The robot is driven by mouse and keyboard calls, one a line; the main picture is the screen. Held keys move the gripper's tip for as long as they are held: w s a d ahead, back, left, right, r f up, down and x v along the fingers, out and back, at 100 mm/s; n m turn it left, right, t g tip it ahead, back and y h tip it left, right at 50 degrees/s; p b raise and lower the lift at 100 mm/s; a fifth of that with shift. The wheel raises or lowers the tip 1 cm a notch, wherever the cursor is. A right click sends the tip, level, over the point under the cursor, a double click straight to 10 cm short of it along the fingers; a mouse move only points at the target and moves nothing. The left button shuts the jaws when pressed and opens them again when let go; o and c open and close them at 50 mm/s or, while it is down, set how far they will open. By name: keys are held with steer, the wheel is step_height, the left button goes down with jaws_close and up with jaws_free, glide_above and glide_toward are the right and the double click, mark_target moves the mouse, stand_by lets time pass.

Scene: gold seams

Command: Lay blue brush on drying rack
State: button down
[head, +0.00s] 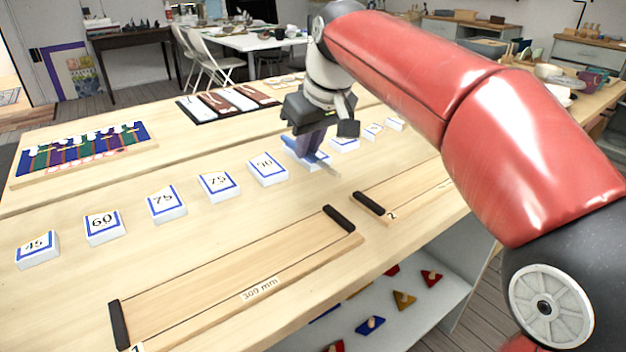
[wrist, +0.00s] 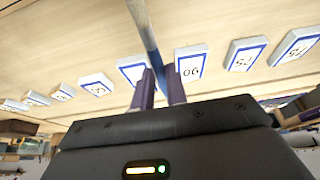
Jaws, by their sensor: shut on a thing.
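My gripper (head: 318,148) is shut on the blue brush (head: 309,157), over the row of numbered blocks in the head view. In the wrist view, the brush (wrist: 142,28) runs up from between the purple fingers (wrist: 160,88). I cannot tell whether it touches the block below it. No thing in view is clearly a drying rack.
White, blue-edged blocks, such as the one marked 90 (head: 268,168), form a row across the wooden table. A striped board (head: 140,148) lies left and a dark tray (head: 194,117) behind. Black-ended wooden strips (head: 205,285) lie in front.

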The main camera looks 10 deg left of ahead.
mark_target(309, 182)
steer(key=shift+w+f, duration=0.2)
steer(key=shift+f, duration=0.55)
step_height(309, 182, down, 3)
steer(key=b, duration=0.3)
steer(key=shift+s+f, duration=0.1)
steer(key=shift+f, duration=0.05)
steer(key=shift+f, duration=0.1)
steer(key=shift+f, duration=0.15)
steer(key=c, duration=1.4)
jaws_free()
